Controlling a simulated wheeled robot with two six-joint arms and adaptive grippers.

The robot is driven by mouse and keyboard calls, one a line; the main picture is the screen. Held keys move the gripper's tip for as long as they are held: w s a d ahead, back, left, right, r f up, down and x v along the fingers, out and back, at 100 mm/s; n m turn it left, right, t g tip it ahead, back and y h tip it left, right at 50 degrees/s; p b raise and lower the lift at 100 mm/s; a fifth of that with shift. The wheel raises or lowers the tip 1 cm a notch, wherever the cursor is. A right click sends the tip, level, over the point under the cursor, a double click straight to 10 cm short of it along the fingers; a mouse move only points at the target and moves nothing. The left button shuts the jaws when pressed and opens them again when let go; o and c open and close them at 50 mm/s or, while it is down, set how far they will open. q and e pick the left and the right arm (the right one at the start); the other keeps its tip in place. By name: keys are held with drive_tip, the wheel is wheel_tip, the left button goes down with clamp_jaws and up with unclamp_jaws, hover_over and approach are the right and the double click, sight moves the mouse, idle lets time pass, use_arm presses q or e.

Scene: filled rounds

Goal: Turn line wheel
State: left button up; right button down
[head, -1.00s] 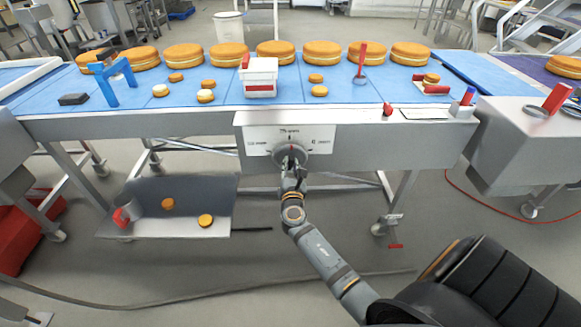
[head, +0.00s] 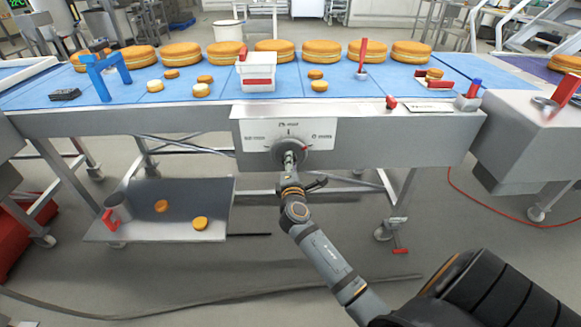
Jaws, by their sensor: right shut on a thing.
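The line wheel (head: 278,150) is a round grey dial on a white labelled panel (head: 256,130) on the front of the conveyor line. A small red mark shows at the wheel's right edge. My right gripper (head: 290,162) reaches up to the wheel from below and is shut on its middle part. The fingers are small here and hide part of the wheel's centre and lower side. My left gripper is not in view.
Large round filled cakes (head: 274,45) stand in a row along the blue belt (head: 215,107). Nearer are small rounds, a white and red box (head: 258,73) and a blue arch (head: 104,72). A low metal tray (head: 180,187) sits below left. The floor beneath the panel is mostly open.

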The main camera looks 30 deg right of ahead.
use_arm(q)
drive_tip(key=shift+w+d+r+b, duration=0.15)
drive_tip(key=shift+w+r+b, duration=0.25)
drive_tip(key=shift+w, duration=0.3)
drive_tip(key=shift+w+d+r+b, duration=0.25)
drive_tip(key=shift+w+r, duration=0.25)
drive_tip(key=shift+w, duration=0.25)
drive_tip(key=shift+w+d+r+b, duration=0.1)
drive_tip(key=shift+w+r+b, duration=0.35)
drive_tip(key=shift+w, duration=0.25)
use_arm(e)
drive_tip(key=shift+f+m, duration=0.15)
drive_tip(key=shift+m, duration=1.75)
drive_tip(key=c, duration=1.2)
unclamp_jaws()
drive_tip(key=v, duration=1.2)
